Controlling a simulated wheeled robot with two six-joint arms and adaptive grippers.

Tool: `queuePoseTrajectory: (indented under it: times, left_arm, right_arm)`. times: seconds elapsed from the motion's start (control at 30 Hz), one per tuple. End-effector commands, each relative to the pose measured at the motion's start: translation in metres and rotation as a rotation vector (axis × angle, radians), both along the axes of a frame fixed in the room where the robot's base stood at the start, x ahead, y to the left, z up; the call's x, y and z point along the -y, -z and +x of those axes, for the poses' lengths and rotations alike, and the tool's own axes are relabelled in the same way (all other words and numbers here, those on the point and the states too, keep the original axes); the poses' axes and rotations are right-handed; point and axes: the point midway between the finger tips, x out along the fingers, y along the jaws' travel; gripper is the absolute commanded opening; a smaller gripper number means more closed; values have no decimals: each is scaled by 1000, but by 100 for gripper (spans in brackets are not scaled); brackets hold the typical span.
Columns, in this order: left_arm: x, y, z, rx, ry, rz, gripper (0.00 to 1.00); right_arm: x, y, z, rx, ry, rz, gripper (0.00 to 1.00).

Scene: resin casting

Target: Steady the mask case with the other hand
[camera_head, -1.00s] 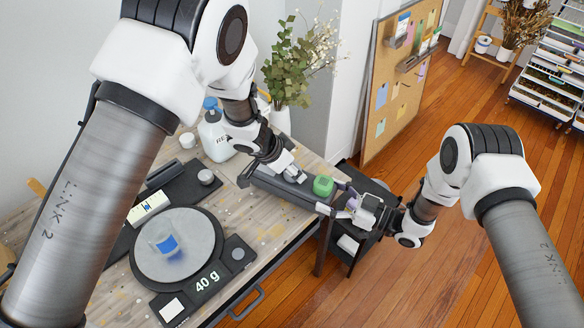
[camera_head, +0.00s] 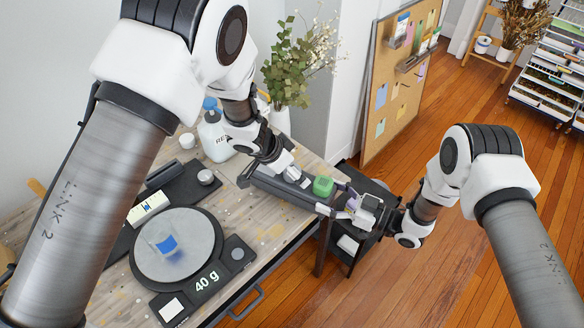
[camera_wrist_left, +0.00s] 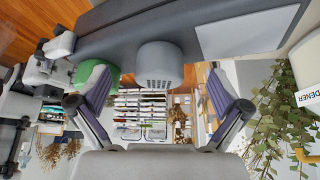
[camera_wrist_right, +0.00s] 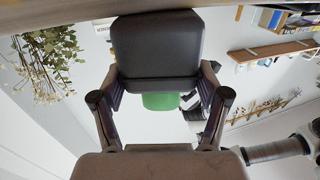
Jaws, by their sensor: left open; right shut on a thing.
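The mask case (camera_head: 268,182) is a long dark grey box lying at the right edge of the workbench. A green block-like thing (camera_head: 323,186) is at its right part, and a grey slotted knob (camera_wrist_left: 160,65) shows in the left wrist view. My left gripper (camera_head: 292,174) is over the middle of the case, its fingers open on either side of the knob with gaps. My right gripper (camera_head: 352,204) is shut on the case's right end, which shows as a dark block (camera_wrist_right: 155,45) between its fingers in the right wrist view. The case's far side is hidden.
A white bottle (camera_head: 214,135) and a leafy plant (camera_head: 290,70) stand at the back. A dark cart (camera_head: 345,240) is below the bench's right edge.

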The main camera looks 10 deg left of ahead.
Motion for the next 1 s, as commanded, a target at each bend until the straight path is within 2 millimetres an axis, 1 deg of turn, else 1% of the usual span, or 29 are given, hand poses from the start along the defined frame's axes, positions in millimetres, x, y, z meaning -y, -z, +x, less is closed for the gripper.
queuePoseTrajectory:
  times: [0.07, 0.17, 0.27, 0.4, 0.5, 0.6, 0.73, 0.93, 0.97, 1.0]
  left_arm:
    - [-1, -1, 0, 0, 0, 0, 100]
    - [-4, -10, -3, 2, -2, 0, 100]
    - [-11, -27, -9, 2, -3, -1, 100]
    - [-24, -59, -22, 4, -2, -2, 100]
    - [-33, -80, -31, 2, -1, -2, 100]
    - [-40, -95, -37, 2, -1, -2, 100]
    - [-43, -104, -41, 1, 1, 0, 100]
    - [-44, -104, -41, 0, 0, 0, 100]
    - [-44, -104, -41, 0, 0, 0, 100]
    - [-44, -104, -41, 0, 0, 0, 100]
  right_arm:
    - [0, 0, 0, 1, 0, 1, 33]
    - [0, -1, 0, 1, 0, 1, 33]
    - [0, -1, 0, 1, 0, 1, 33]
    - [0, 0, 0, 1, 0, 1, 33]
    - [0, 0, 0, 1, 0, 1, 33]
    - [0, 0, 0, 1, 0, 1, 33]
    - [0, 0, 0, 1, 0, 1, 33]
    - [0, -1, 0, 2, 0, 2, 33]
    - [0, -1, 0, 2, 0, 2, 78]
    - [0, -1, 0, 1, 0, 1, 92]
